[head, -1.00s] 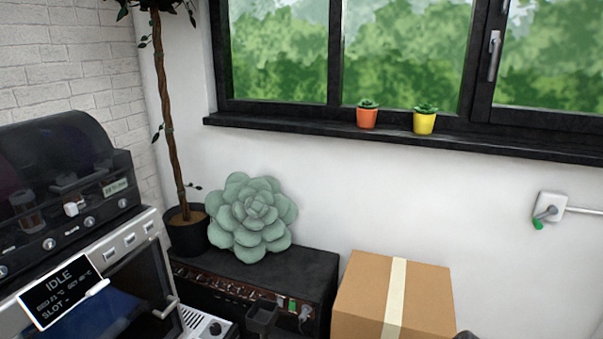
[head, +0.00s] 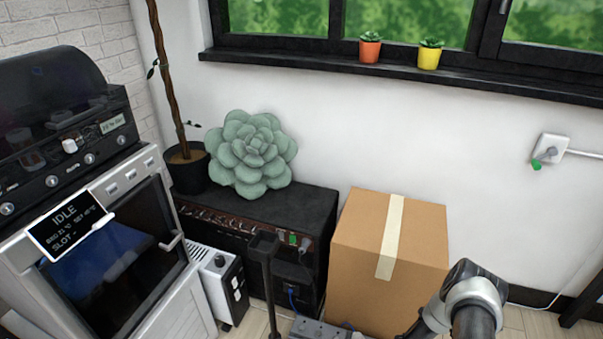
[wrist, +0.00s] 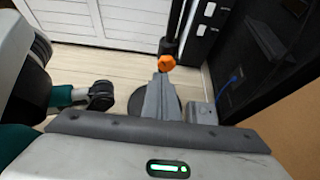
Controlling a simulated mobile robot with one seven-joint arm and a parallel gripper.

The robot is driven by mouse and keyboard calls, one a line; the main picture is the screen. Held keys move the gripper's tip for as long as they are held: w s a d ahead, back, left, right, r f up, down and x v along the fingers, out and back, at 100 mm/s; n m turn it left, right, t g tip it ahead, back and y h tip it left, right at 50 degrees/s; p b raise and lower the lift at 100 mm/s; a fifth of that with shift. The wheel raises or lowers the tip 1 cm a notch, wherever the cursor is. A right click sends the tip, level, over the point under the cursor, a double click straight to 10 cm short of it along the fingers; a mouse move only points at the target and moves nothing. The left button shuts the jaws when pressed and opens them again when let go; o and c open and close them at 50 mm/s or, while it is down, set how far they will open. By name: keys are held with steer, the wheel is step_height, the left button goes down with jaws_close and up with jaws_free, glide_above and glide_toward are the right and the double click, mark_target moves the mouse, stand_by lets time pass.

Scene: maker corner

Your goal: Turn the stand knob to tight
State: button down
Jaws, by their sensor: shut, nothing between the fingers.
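The stand (head: 265,255) is a dark upright pole with a small holder on top, in front of the black amplifier in the head view. In the wrist view its dark pole (wrist: 171,25) carries an orange knob (wrist: 167,63), just beyond the tips of my gripper (wrist: 163,76). My gripper is shut with nothing between its fingers. I cannot tell whether the fingertips touch the knob. A round dark base (wrist: 180,106) shows partly behind the fingers. The knob is not visible in the head view, and neither are my fingers.
A cardboard box (head: 385,250) and the black amplifier (head: 315,215) stand behind the stand. A white unit (head: 215,280) and an oven (head: 110,260) stand left.

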steer(key=w+a, duration=0.2)
steer(key=a, duration=0.4)
steer(key=shift+w+a, duration=0.2)
steer(key=shift+a, duration=0.05)
steer(key=shift+f, duration=0.15)
stand_by(0.6)
steer(key=shift+w+d, duration=0.15)
steer(key=shift+w, duration=0.15)
steer(key=shift+w+d, duration=0.25)
steer(key=shift+w, duration=0.5)
steer(key=shift+w+d, duration=0.1)
stand_by(0.4)
